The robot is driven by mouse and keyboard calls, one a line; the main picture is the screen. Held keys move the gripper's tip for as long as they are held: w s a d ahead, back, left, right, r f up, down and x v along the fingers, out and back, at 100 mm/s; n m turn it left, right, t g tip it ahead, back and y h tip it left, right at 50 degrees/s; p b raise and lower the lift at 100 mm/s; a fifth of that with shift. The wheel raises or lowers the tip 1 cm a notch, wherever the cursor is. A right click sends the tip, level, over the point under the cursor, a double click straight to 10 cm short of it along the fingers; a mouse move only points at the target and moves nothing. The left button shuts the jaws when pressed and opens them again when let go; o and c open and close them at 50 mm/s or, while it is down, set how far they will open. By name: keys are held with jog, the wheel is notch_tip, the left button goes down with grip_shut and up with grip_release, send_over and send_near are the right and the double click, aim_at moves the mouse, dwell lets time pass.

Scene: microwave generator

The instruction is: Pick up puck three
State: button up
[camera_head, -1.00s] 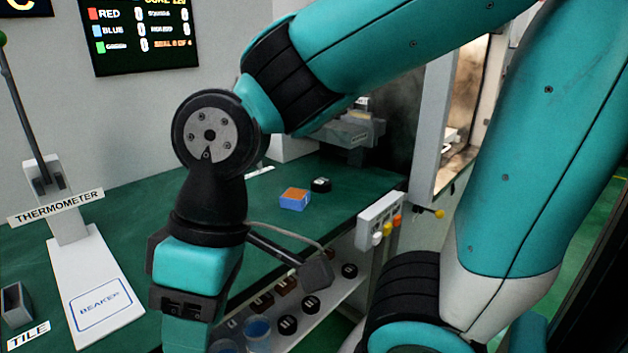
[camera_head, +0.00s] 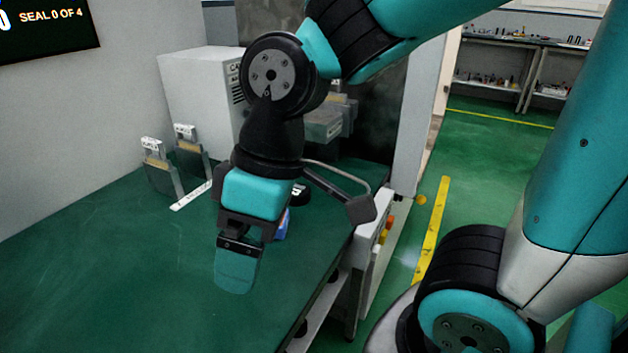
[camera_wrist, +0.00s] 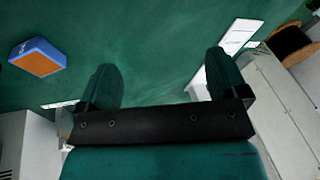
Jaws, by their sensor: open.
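A black puck (camera_head: 299,194) lies on the green bench, partly hidden behind my wrist; its number cannot be read. Dark round shapes on the shelf (camera_head: 318,320) under the bench are mostly hidden, so I cannot tell which is puck three. My gripper (camera_head: 237,280) hangs over the bench, pointing down, left of and nearer than that puck. In the wrist view my gripper's two fingers (camera_wrist: 163,85) stand wide apart with only green surface between them. It is open and empty.
A blue block with an orange top (camera_wrist: 38,58) shows at upper left in the wrist view; in the head view its blue side (camera_head: 282,226) is behind my gripper. Small upright holders (camera_head: 160,168) and a white cabinet (camera_head: 203,98) stand at the back. The bench's left front is clear.

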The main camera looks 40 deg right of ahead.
jog(key=w+d+r+n+h+p, duration=0.2)
jog(key=w+d+r+n+p, duration=0.25)
jog(key=w+d+p, duration=0.6)
jog(key=n+h+p, duration=0.2)
jog(key=n+p, duration=0.1)
jog(key=n, duration=0.2)
send_over(295, 190)
jog(key=f, duration=1.1)
jog(key=shift+a+f, duration=0.15)
jog(key=shift+a, duration=0.05)
jog(key=shift+d+f+p, duration=0.15)
jog(key=shift+f+p, duration=0.3)
jog(key=shift+f, duration=2.5)
jog(key=c, duration=1)
jog(key=shift+r, duration=0.1)
